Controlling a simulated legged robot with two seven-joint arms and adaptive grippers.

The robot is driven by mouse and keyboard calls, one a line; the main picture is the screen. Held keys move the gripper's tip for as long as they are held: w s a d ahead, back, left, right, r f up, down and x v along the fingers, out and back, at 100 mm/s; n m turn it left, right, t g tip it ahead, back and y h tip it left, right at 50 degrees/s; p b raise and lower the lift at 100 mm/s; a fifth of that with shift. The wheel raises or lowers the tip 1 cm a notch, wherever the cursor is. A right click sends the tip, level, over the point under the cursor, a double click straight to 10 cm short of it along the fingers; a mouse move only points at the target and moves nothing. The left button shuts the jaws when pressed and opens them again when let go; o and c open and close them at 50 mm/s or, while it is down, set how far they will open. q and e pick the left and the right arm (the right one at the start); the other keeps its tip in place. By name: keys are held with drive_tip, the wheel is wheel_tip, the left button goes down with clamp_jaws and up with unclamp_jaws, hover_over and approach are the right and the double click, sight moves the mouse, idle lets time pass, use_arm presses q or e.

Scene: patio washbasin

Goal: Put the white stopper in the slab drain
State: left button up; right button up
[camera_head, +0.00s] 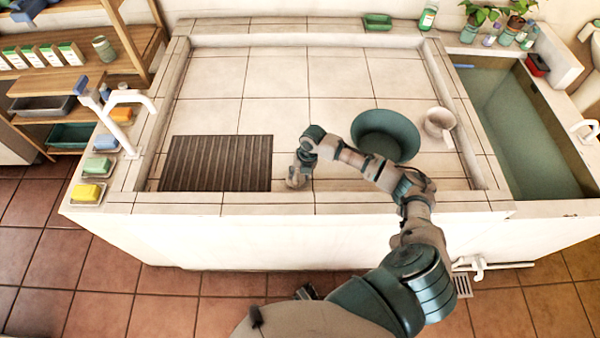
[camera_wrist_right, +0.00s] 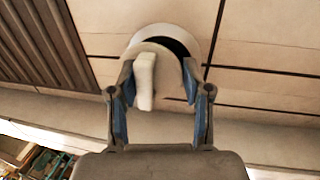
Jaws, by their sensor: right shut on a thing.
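My right gripper (camera_head: 296,179) is low over the tiled slab, just right of the dark ribbed mat. In the right wrist view the gripper (camera_wrist_right: 158,76) is shut on the white stopper (camera_wrist_right: 146,82), with its pale upright tab between the fingers. The slab drain (camera_wrist_right: 190,34) shows behind the stopper as a pale ring with a dark crescent of opening. The stopper overlaps the drain and hides much of it; I cannot tell whether they touch. In the head view the gripper hides the drain. My left gripper is not in view.
The ribbed mat (camera_head: 216,163) lies left of the gripper. A green basin (camera_head: 385,135) and a pale pot (camera_head: 439,124) stand to the right. A white tap (camera_head: 128,97) and soaps are on the left ledge. The back of the slab is clear.

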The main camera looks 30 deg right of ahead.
drive_tip(key=shift+d+f, duration=0.2)
drive_tip(key=shift+d, duration=1.2)
drive_tip(key=shift+a+r, duration=0.15)
drive_tip(key=shift+a, duration=0.45)
drive_tip(key=shift+d, duration=0.45)
drive_tip(key=shift+p, duration=0.35)
drive_tip(key=shift+a, duration=0.45)
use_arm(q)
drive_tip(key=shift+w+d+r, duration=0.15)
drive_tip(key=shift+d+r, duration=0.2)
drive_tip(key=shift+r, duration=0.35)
use_arm(e)
drive_tip(key=shift+a, duration=0.3)
